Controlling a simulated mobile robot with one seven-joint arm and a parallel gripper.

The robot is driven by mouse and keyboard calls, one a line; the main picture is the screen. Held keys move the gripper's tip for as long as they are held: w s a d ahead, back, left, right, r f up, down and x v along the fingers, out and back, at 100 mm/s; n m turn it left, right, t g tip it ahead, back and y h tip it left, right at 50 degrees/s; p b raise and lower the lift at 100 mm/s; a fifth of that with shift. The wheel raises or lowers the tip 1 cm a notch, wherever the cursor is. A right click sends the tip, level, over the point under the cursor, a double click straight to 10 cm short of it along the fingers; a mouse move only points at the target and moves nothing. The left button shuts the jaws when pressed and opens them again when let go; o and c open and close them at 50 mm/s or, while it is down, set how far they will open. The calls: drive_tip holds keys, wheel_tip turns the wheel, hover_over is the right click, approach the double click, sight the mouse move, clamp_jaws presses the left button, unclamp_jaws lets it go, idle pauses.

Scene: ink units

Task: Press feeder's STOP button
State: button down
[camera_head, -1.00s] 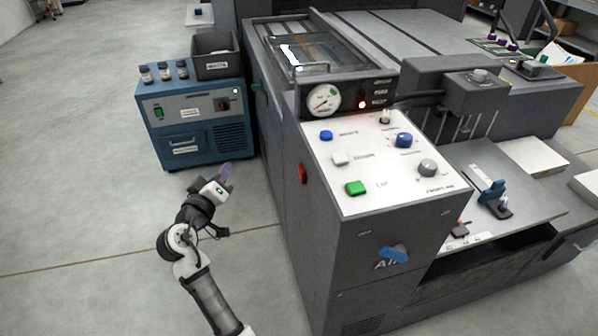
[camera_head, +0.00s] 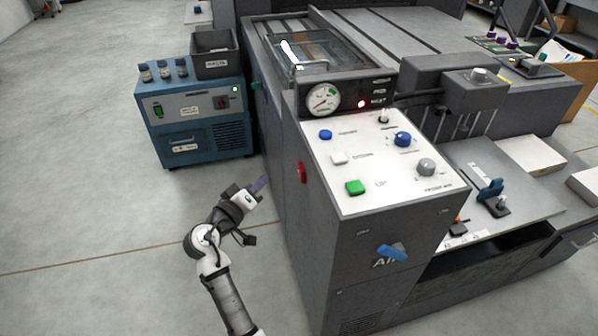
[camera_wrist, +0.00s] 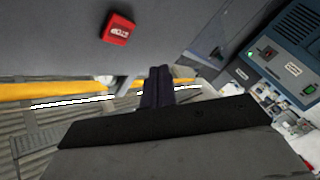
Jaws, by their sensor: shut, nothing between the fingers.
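The red STOP button (camera_head: 301,172) sits on the left side wall of the grey feeder (camera_head: 345,245), below the white control panel. In the wrist view the red button (camera_wrist: 118,29) shows at the upper left with white lettering on its face. My gripper (camera_head: 262,184) is to the left of the button in the head view, apart from it, its fingers pointing toward the feeder wall. In the wrist view my gripper (camera_wrist: 158,86) shows its dark purple fingers together and empty, below and right of the button.
A blue cabinet (camera_head: 182,150) with several bottles and a dark bin (camera_head: 215,55) stands behind my gripper. The white panel (camera_head: 375,165) carries blue, white and green buttons and knobs. The floor (camera_head: 90,200) to the left is clear.

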sight(298, 171)
drive_tip(key=w+d, duration=0.1)
drive_tip(key=d, duration=0.5)
drive_tip(key=shift+w+p, duration=0.35)
drive_tip(key=shift+d, duration=0.15)
idle(1.6)
drive_tip(key=shift+w+d, duration=0.1)
drive_tip(key=shift+d, duration=0.2)
drive_tip(key=shift+w+d, duration=0.1)
drive_tip(key=shift+d, duration=0.4)
idle(0.7)
drive_tip(key=shift+a, duration=0.15)
drive_tip(key=shift+s+a, duration=0.2)
drive_tip(key=shift+a, duration=0.5)
drive_tip(key=shift+s+a+b, duration=0.2)
drive_tip(key=shift+a+b, duration=0.05)
drive_tip(key=shift+a, duration=0.55)
drive_tip(key=shift+s+a+b, duration=0.2)
drive_tip(key=shift+s+a, duration=0.05)
drive_tip(key=shift+a, duration=0.6)
drive_tip(key=shift+s+a+b, duration=0.2)
drive_tip(key=shift+a+b, duration=0.05)
drive_tip(key=shift+a, duration=0.55)
